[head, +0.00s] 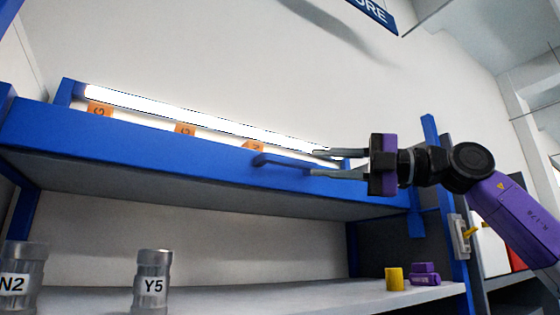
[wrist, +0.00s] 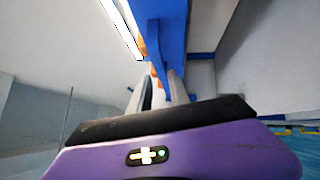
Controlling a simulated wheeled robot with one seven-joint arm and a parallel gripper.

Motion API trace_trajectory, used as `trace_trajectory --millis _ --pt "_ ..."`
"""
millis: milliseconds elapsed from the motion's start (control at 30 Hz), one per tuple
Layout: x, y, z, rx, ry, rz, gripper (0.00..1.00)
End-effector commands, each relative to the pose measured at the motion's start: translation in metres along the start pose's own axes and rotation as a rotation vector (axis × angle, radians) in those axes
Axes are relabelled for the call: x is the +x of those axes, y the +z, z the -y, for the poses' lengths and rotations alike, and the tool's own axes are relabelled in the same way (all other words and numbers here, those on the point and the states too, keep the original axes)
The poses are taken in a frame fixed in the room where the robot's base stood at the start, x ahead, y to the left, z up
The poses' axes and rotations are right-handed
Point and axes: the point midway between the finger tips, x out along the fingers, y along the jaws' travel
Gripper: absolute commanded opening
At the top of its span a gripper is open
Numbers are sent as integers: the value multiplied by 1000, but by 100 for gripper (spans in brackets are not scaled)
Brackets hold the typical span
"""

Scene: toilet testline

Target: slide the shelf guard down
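The shelf guard (head: 130,145) is a long blue panel across the front of the shelf unit, raised high above the lower shelf. A blue bar handle (head: 280,162) sticks out from its right part. My gripper (head: 314,162) is at the handle's right end, its two grey fingers apart, one above the other. In the wrist view, the guard's blue surface (wrist: 172,30) runs ahead between the fingertips (wrist: 160,88). The fingers are spread, with blue between them; I cannot tell whether either touches the handle.
A lit white tube (head: 200,118) and orange tags (head: 185,129) lie behind the guard's top edge. A blue post (head: 458,270) stands at right.

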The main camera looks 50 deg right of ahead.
Motion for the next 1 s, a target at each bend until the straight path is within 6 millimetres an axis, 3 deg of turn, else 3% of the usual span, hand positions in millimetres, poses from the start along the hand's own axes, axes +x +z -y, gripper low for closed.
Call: trace_trajectory --millis 167,600,967,1000 --pt "13 -1 -1 24 0 -5 23" --pt "72 -1 -1 24 1 -5 23" --pt "78 -1 0 22 2 -3 23" --pt "78 -1 0 22 2 -3 19"
